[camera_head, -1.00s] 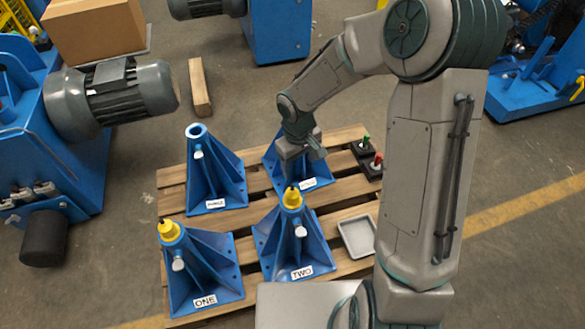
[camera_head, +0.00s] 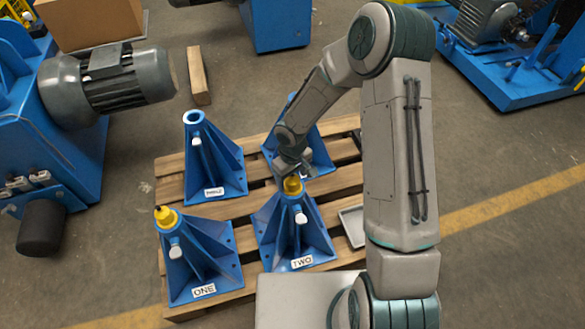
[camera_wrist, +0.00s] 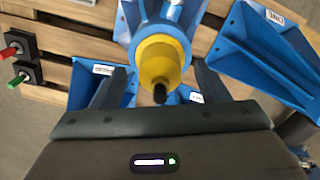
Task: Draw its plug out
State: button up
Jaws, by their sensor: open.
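A blue stand labelled TWO (camera_head: 302,262) holds a yellow plug (camera_head: 292,185) with a dark tip in its top. My gripper (camera_head: 296,171) is just above and behind this plug in the head view. In the wrist view the open fingers (camera_wrist: 161,78) lie on either side of the same plug (camera_wrist: 158,62), with a visible gap on each side. The plug is seated in the stand's round collar (camera_wrist: 135,40). A second yellow plug (camera_head: 166,217) sits in the stand labelled ONE (camera_head: 204,290).
The stands are on a wooden pallet (camera_head: 258,150). One stand at the back left (camera_head: 215,175) has an open top; another blue stand (camera_head: 318,150) is partly behind my arm. A grey tray (camera_head: 352,226) and small red (camera_wrist: 8,50) and green (camera_wrist: 18,80) pieces lie nearby.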

jog(key=shift+f, duration=0.9)
jog(key=shift+c, duration=0.3)
jog(key=c, duration=1.1)
jog(key=shift+o, duration=0.2)
jog(key=shift+r, duration=0.2)
jog(key=shift+r+p, duration=3.3)
jog(key=shift+r, duration=1.05)
